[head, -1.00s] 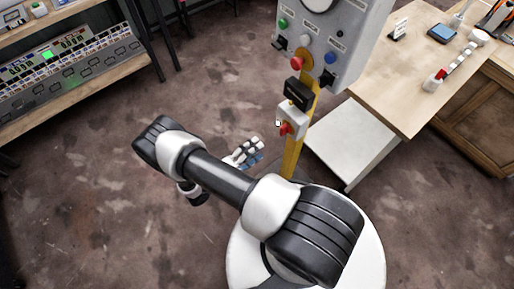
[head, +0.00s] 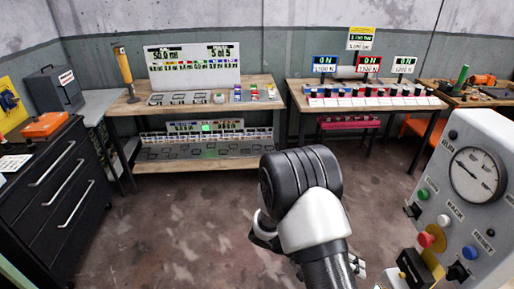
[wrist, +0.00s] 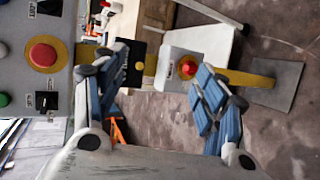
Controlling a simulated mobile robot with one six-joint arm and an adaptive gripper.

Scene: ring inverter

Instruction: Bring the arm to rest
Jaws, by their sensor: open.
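My gripper (wrist: 160,93) shows in the wrist view with its two blue-padded fingers wide apart and nothing between them. Behind the gap stand a yellow post (wrist: 232,76) and a small white box with a red knob (wrist: 187,67); I cannot tell the distance, but no contact shows. In the head view my arm rises from the bottom centre, and its links hide most of the gripper. The grey control panel (head: 468,190) with a gauge and a red button (head: 426,240) stands to the right of my arm.
A workbench with display panels (head: 200,87) stands at the back left, and a second bench (head: 372,99) at the back right. A black drawer cabinet (head: 62,190) is at the left. The floor (head: 185,230) between them is clear.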

